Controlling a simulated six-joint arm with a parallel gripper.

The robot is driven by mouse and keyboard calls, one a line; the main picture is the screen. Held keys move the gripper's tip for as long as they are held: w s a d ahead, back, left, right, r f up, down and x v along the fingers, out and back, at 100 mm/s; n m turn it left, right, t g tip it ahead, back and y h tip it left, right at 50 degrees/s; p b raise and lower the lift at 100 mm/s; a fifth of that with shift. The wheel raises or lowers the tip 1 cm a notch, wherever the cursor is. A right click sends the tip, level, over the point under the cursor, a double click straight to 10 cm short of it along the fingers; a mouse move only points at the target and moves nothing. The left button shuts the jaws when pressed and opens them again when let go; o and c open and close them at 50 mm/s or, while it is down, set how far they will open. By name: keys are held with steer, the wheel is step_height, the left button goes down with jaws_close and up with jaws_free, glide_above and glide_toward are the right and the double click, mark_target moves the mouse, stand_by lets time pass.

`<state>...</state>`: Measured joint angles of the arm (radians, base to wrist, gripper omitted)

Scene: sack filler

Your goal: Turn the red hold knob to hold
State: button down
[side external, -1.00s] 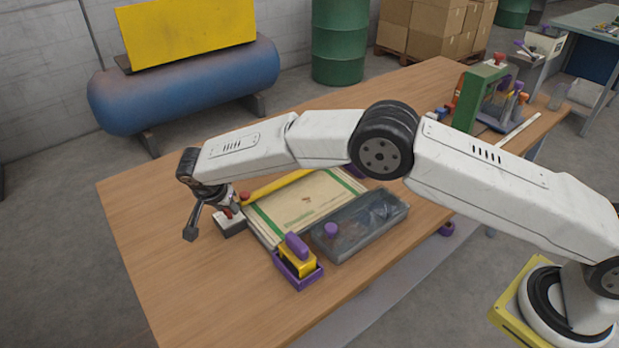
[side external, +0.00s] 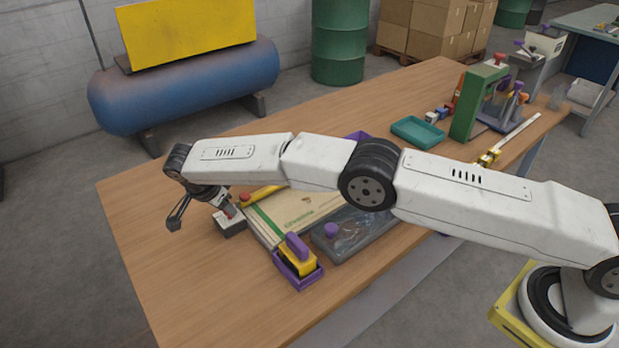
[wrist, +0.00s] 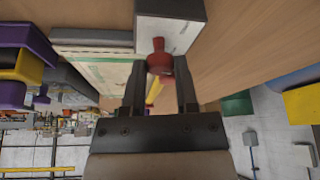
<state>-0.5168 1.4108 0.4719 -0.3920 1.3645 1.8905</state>
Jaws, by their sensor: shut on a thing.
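The red hold knob (wrist: 158,58) stands out from a small pale box with a dark edge (wrist: 172,30) in the wrist view. In the side view the box (side external: 231,226) sits on the wooden table, with a bit of red (side external: 230,211) showing at my gripper. My gripper (wrist: 161,68) has one finger on each side of the knob and is shut on it. The fingers partly hide the knob's sides. No hold marking can be read, so I cannot tell the knob's setting.
A flat sack (side external: 292,212) lies right of the box, with a yellow bar and red ball (side external: 244,197) near it. The table's left part is clear.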

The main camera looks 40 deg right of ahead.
steer(key=shift+m, duration=0.5)
stand_by(0.4)
steer(key=shift+c, duration=1.8)
jaws_free()
steer(key=shift+r, duration=1.7)
steer(key=s+d+r, duration=0.5)
steer(key=s+r, duration=0.4)
steer(key=s, duration=0.4)
steer(key=shift+r, duration=0.3)
